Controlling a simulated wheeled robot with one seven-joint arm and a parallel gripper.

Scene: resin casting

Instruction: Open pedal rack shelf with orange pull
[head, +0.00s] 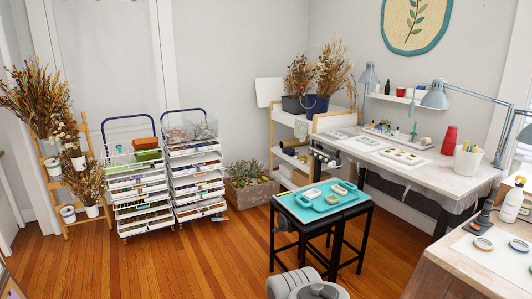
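Two white multi-tier racks with dark blue handles stand side by side against the wall in the head view, a left rack (112,209) and a right rack (171,152). Both have several shallow shelves holding small coloured items, with small coloured pulls on their fronts. The pulls are too small for me to tell surely which one is orange. A low shelf (187,214) of the right rack seems to stick out a little at the front. My gripper is not in view; only a grey part of my own body shows at the bottom edge.
Wooden floor (165,265) in front of the racks is clear. A black-legged stool (274,238) with a teal tray (308,212) stands right of centre. A planter box (252,195) sits right of the racks, a wooden plant ladder (48,185) left. A white worktable (425,172) stands at right.

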